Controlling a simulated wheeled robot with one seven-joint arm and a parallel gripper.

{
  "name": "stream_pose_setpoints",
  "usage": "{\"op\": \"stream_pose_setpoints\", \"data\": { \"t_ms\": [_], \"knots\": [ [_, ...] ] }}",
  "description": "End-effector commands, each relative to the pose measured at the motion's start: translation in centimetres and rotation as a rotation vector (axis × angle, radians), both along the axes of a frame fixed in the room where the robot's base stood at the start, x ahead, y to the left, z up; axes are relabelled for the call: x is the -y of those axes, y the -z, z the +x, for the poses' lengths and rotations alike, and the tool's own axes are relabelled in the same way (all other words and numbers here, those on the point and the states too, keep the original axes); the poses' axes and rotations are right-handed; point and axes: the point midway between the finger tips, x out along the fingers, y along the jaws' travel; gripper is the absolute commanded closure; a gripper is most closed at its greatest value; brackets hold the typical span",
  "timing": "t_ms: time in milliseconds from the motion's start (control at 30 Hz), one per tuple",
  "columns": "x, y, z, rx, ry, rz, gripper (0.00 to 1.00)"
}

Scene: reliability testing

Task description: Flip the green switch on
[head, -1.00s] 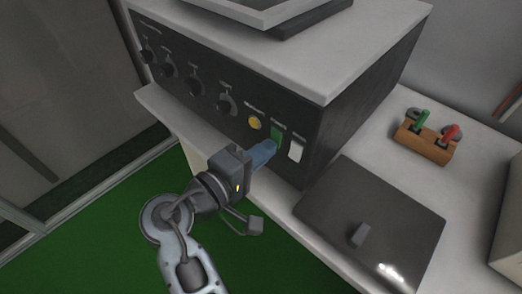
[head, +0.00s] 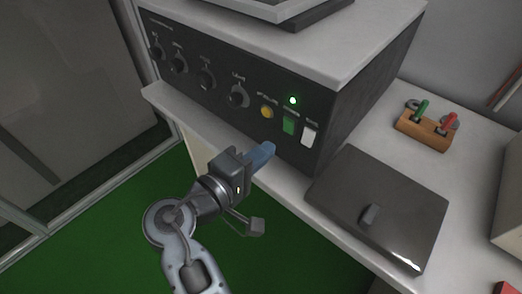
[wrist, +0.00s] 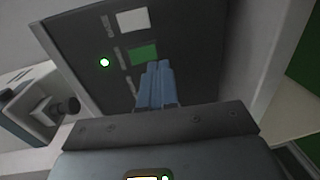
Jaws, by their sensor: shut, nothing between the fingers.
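My gripper (head: 266,149) has blue fingers, pressed together and empty. It is in front of and below the switch, with a visible gap to the panel in the head view.
The white switch (head: 309,134) sits right of the green one, the yellow button (head: 267,112) left. Several black knobs (head: 205,79) line the panel. A dark lidded box (head: 385,200) and a wooden block with green and red levers (head: 423,130) stand on the white bench.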

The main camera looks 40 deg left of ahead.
Motion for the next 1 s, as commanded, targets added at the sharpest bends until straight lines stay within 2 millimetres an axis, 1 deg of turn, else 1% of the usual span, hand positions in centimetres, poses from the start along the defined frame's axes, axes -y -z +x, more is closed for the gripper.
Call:
{"op": "stream_pose_setpoints", "data": {
  "t_ms": [33,167,367,400,600,800,1000],
  "knots": [
    [-0.1,0.2,-0.7,0.000,-0.003,-0.001,1.00],
    [-0.2,0.3,-2.1,0.000,-0.003,0.000,1.00],
    [-0.5,0.7,-4.7,0.000,-0.004,0.000,1.00],
    [-0.6,0.8,-5.5,-0.001,-0.005,0.000,1.00],
    [-0.8,1.1,-8.2,0.001,-0.003,-0.001,1.00],
    [-0.8,1.2,-9.4,0.000,-0.001,0.000,1.00],
    [-0.8,1.2,-9.4,0.000,-0.001,0.000,1.00]
  ]
}}
